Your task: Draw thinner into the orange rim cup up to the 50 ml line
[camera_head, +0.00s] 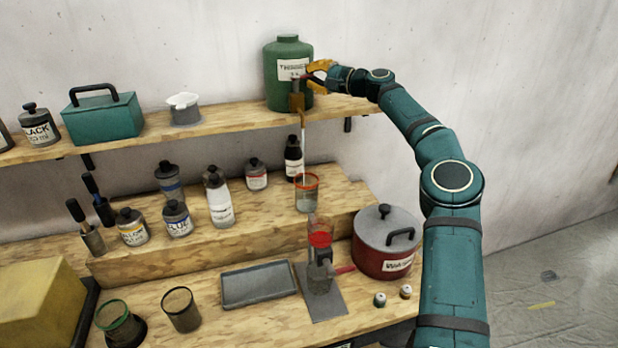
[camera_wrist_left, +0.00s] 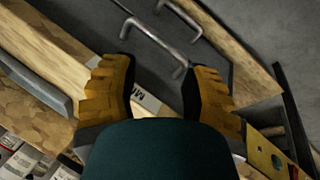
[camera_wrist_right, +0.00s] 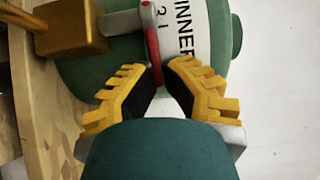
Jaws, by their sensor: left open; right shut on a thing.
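The green thinner jug (camera_head: 288,55) stands on the upper shelf, with a brass tap (camera_head: 297,102) at its front. My right gripper (camera_head: 318,80) is shut on the red tap lever, which also shows between its fingertips in the right wrist view (camera_wrist_right: 152,45). A thin pale stream (camera_head: 303,145) runs from the tap down into the orange rim cup (camera_head: 307,203). The cup stands upright on the raised wooden step below. Its liquid level and 50 ml line are too small to read. My left gripper (camera_wrist_left: 162,85) is open and empty in the left wrist view, above a grey surface with metal handles.
A dark bottle (camera_head: 293,158) and several paint bottles stand behind and left of the cup. A red-topped vessel (camera_head: 320,255) stands on a grey plate below it, beside a red pot (camera_head: 386,250). A grey tray (camera_head: 259,285) lies empty on the lower bench.

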